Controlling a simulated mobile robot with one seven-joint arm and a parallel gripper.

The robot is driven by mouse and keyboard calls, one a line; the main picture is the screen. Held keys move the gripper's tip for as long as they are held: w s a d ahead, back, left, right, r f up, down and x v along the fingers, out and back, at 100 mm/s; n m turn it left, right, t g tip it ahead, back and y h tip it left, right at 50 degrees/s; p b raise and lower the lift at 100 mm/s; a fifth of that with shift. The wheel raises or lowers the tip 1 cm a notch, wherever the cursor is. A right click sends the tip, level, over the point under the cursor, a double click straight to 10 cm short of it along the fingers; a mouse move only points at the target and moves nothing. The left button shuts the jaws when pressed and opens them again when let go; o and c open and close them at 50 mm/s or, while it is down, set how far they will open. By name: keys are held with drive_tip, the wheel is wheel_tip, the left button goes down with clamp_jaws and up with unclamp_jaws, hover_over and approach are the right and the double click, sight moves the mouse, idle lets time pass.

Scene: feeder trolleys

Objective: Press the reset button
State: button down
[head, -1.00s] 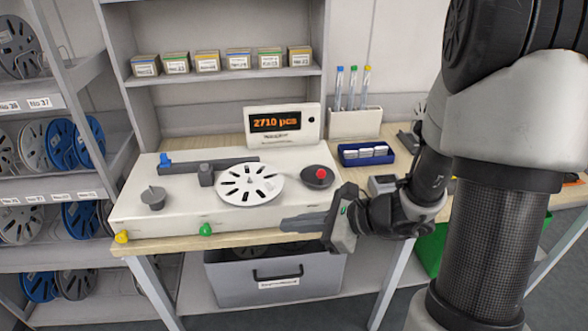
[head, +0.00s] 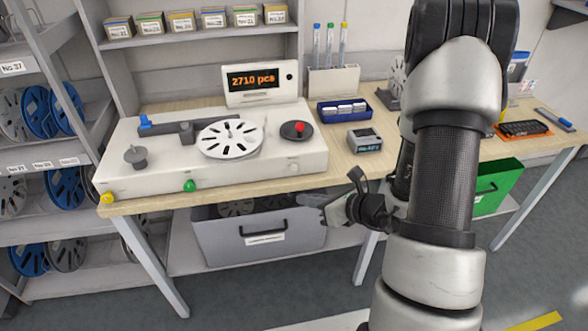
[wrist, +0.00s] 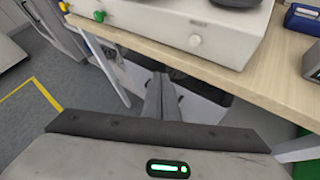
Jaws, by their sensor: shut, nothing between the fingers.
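The white counting machine (head: 265,165) stands on the wooden bench. A red knob (head: 299,127) sits on a dark disc at its right. A green knob (head: 190,185) and a yellow knob (head: 107,198) are on its front edge. No label marks which is the reset button. My gripper (head: 308,199) is shut and empty, below the bench edge in front of the drawer. Its fingers (wrist: 158,85) lie together in the wrist view, touching no button.
The display (head: 262,80) reads 2710 pcs. A white slotted reel (head: 215,151) lies on the machine. A small grey device (head: 364,140) and a blue tray (head: 341,119) stand to the right. A reel rack is at left.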

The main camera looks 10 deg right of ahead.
drive_tip(key=shift+w+p, duration=0.5)
drive_tip(key=shift+w, duration=3.6)
drive_tip(key=shift+w, duration=0.1)
drive_tip(key=shift+w, duration=0.35)
drive_tip(key=shift+w+b, duration=0.3)
drive_tip(key=shift+w, duration=0.2)
drive_tip(key=shift+s, duration=0.95)
drive_tip(key=shift+s+b, duration=0.8)
drive_tip(key=shift+s, duration=1.7)
